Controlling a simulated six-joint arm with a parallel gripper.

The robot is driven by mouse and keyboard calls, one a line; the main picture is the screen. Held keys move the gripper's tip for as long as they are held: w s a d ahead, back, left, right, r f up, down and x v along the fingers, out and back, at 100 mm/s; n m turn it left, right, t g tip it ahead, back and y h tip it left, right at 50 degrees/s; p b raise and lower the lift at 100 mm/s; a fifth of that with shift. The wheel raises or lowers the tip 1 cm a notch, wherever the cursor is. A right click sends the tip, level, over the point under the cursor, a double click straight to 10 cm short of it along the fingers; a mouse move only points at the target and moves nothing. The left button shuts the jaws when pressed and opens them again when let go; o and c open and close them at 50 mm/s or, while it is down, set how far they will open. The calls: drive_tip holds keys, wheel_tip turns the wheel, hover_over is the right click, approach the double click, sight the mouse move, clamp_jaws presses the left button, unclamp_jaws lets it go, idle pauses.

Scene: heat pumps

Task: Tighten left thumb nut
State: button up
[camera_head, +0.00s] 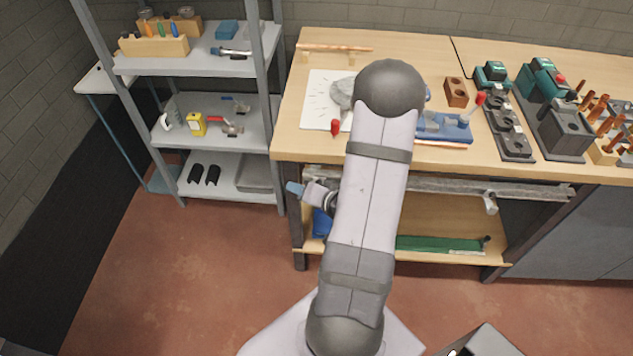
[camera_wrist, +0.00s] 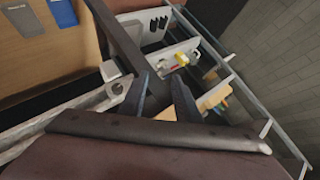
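A grey metal rail (camera_head: 440,185) runs along the bench front in the head view, with a pale fitting (camera_head: 490,205) near its right end. In the wrist view, the rail (camera_wrist: 65,120) ends at a small grey block with a round knob (camera_wrist: 117,88), just left of my gripper (camera_wrist: 158,85). I cannot tell whether this knob is the left thumb nut. My gripper's two dark blue fingers are apart, with nothing visible between them. In the head view, its blue tip (camera_head: 294,188) shows by the bench's front left corner; my arm hides part of the rail.
A grey shelf unit (camera_head: 215,70) with tools and boxes stands left of the bench; it also shows beyond my fingers in the wrist view (camera_wrist: 200,55). A dark bench leg (camera_head: 298,225) is close below my gripper. The bench top (camera_head: 290,120) carries fixtures and copper pieces.

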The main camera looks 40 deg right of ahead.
drive_tip(key=w+a+r+n+y+p, duration=0.2)
drive_tip(key=w+a+n+y+p, duration=0.15)
drive_tip(key=a, duration=0.75)
drive_tip(key=m+g+h+p, duration=0.2)
drive_tip(key=m+g+h, duration=0.3)
drive_tip(key=h, duration=0.6)
approach(319, 183)
wheel_tip(319, 183, down, 2)
drive_tip(key=w+d+n+g, duration=0.1)
drive_tip(key=w+d+n, duration=0.1)
drive_tip(key=shift+w+f+n, duration=0.15)
drive_tip(key=shift+f+n, duration=0.05)
drive_tip(key=shift+n, duration=0.55)
drive_tip(key=shift+f, duration=0.1)
